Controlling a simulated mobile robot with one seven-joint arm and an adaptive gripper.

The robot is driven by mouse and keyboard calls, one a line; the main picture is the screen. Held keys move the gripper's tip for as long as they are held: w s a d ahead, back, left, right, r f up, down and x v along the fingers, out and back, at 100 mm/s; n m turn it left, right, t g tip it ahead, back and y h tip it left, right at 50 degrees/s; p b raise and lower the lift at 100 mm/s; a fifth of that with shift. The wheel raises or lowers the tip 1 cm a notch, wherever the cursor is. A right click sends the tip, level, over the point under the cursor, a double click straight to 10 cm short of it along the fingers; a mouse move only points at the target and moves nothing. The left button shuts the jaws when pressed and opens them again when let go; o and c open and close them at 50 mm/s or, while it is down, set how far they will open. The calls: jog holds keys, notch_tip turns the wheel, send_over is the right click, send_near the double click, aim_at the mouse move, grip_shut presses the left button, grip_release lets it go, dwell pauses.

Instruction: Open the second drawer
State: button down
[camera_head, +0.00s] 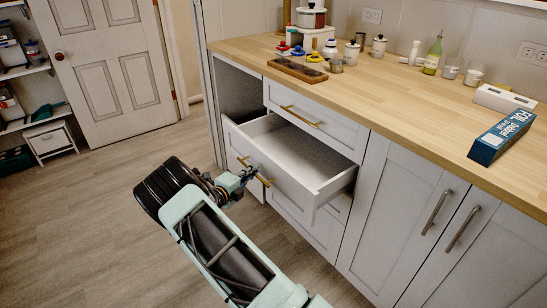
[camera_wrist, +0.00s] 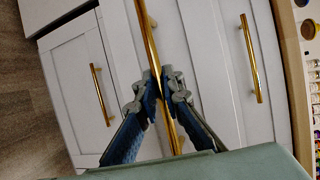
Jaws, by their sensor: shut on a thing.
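The second drawer (camera_head: 295,148) is pulled well out of the white cabinet, below the shut top drawer (camera_head: 310,115). Its inside is white and looks empty. Its gold bar handle (camera_head: 264,181) faces my gripper (camera_head: 249,173). In the wrist view the same handle (camera_wrist: 149,35) runs between the fingertips of my gripper (camera_wrist: 163,88), which are shut on it near its middle. Part of the handle is hidden behind the fingers.
The shut top drawer's gold handle (camera_head: 299,117) is above. Another drawer (camera_head: 325,232) is below, partly hidden. Cabinet doors (camera_head: 410,205) stand shut at right. The wooden counter (camera_head: 400,95) holds jars, a bottle and a blue foil box (camera_head: 502,137). Floor (camera_head: 90,220) at left is clear.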

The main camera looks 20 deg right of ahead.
jog(key=s+a, duration=0.4)
jog(key=a, duration=0.7)
jog(key=s+a+b, duration=0.1)
jog(key=s+a, duration=0.3)
jog(key=a, duration=0.8)
jog(key=shift+s+a, duration=0.15)
jog(key=shift+s, duration=0.1)
jog(key=c, duration=2)
grip_release()
jog(key=shift+c, duration=0.2)
jog(key=v, duration=1.2)
jog(key=shift+w+r, duration=0.1)
jog(key=shift+r, duration=0.15)
